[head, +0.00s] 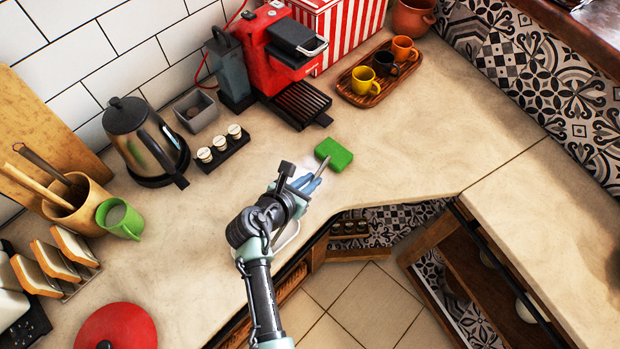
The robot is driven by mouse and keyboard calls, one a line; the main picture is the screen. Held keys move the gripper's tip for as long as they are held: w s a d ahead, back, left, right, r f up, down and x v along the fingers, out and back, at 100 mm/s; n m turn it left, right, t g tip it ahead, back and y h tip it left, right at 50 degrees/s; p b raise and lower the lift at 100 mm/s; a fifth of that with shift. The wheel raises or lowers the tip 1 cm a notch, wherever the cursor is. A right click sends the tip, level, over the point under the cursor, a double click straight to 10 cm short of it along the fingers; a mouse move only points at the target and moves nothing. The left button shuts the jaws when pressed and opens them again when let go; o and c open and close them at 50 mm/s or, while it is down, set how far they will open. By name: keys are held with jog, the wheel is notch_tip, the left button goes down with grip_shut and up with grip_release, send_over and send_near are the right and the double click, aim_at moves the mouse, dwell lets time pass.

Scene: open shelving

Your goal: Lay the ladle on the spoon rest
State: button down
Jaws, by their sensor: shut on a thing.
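My gripper (309,183) is over the counter near its front edge, just below a green block. It is shut on a thin grey piece (319,170), which looks like part of the ladle and slants up and right towards the block. The ladle's bowl cannot be made out, and most of it is hidden by my gripper and wrist. A pale curved rim (289,240) shows beside my forearm at the counter edge. It may be the spoon rest, but my arm covers most of it.
The green block (334,153) lies close beyond my gripper. A red coffee machine (270,48), cup tray (362,98), jar rack (221,148) and kettle (146,140) stand farther back. The counter right of the block is clear.

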jog(key=c, duration=0.8)
grip_release()
jog(key=shift+f, duration=0.1)
jog(key=shift+s, duration=0.15)
jog(key=v, duration=1.3)
